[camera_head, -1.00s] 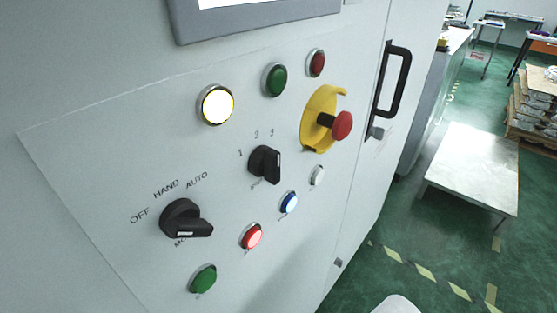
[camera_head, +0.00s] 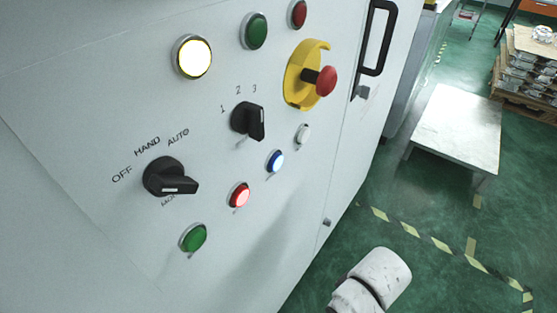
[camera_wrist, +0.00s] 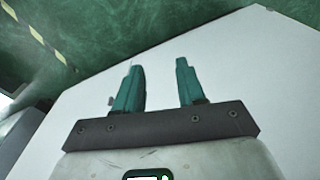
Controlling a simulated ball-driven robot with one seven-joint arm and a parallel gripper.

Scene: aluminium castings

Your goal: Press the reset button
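The panel (camera_head: 110,110) on a pale cabinet carries several buttons; the small labels are too tiny to read, so which one is reset cannot be told. A lit blue button (camera_head: 275,161) sits low on the panel, between a lit red button (camera_head: 239,195) and a small white button (camera_head: 303,133). A green button (camera_head: 194,238) is at the lower left. My gripper (camera_wrist: 159,67) shows in the wrist view with its two teal fingers apart and nothing between them. It is not seen in the head view, where only my white arm link shows, away from the buttons.
A yellow-collared red emergency stop (camera_head: 325,81), a mode knob (camera_head: 170,178) and a numbered knob (camera_head: 249,120) stick out of the panel. A black door handle (camera_head: 376,38) is to the right. A low white table (camera_head: 455,125) stands on the green floor.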

